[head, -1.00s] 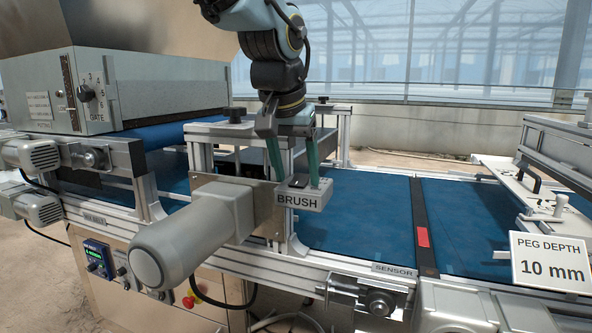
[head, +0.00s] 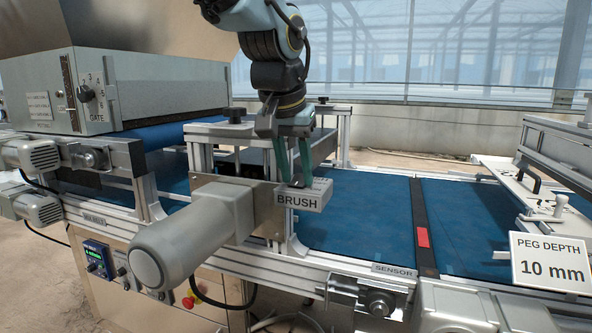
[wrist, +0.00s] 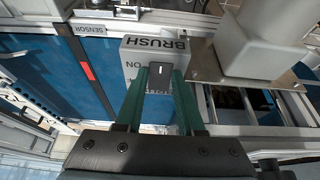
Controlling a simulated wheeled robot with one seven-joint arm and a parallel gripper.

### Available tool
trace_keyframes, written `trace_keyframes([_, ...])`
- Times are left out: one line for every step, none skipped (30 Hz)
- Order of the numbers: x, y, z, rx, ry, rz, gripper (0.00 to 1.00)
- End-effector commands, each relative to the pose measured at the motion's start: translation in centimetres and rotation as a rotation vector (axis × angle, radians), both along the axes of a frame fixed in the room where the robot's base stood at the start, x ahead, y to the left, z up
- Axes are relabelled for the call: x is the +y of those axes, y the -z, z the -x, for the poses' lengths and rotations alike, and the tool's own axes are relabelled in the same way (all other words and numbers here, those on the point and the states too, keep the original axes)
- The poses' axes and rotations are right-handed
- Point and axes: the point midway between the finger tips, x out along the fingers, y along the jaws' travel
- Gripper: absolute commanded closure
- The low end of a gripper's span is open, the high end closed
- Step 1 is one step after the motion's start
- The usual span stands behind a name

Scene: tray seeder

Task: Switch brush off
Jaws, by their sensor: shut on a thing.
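The grey brush switch box (head: 303,199), labelled BRUSH, is mounted beside the conveyor, in front of the brush frame. In the wrist view, the box (wrist: 136,58) carries a black rocker switch (wrist: 159,72) with a small white mark on its face. My gripper (head: 294,184) is lowered onto the box from above. In the wrist view, the green fingers of my gripper (wrist: 159,80) sit on either side of the rocker, shut on it. ON is printed upside down left of the fingers; other lettering nearer me is partly hidden. I cannot tell which way the rocker is tilted.
A large grey motor (head: 185,240) stands left of the box. The blue belt (head: 356,210) runs behind it and to the right. A PEG DEPTH sign (head: 551,262) stands at far right, and the gate hopper (head: 160,90) at upper left.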

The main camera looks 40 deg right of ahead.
Motion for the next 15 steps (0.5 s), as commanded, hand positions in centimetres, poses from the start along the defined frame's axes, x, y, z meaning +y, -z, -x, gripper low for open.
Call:
trace_keyframes([-0.01, -0.1, -0.03, 0.001, 0.0, -0.002, 1.0])
trace_keyframes([-0.03, -0.17, -0.04, 0.002, -0.001, -0.005, 1.0])
trace_keyframes([-0.07, -0.3, -0.07, 0.006, -0.002, -0.012, 1.0])
trace_keyframes([-0.1, -0.41, -0.09, 0.01, -0.002, -0.018, 1.0])
trace_keyframes([-0.13, -0.52, -0.13, 0.016, -0.003, -0.028, 1.0])
trace_keyframes([-0.16, -0.69, -0.23, 0.023, -0.003, -0.042, 1.0])
trace_keyframes([-0.21, -0.79, -0.27, 0.03, -0.004, -0.054, 1.0])
trace_keyframes([-0.27, -0.85, -0.29, 0.039, -0.005, -0.068, 1.0])
trace_keyframes([-0.31, -0.93, -0.33, 0.05, -0.004, -0.085, 1.0])
trace_keyframes([-0.35, -0.92, -0.35, 0.059, -0.003, -0.1, 1.0])
trace_keyframes([-0.4, -0.96, -0.41, 0.067, -0.005, -0.111, 1.0])
trace_keyframes([-0.49, -0.98, -0.45, 0.079, -0.004, -0.128, 1.0])
trace_keyframes([-0.55, -1.03, -0.45, 0.087, -0.002, -0.141, 1.0])
trace_keyframes([-0.58, -1.03, -0.5, 0.096, -0.002, -0.155, 1.0])
trace_keyframes([-0.64, -1.04, -0.55, 0.107, -0.003, -0.172, 1.0])
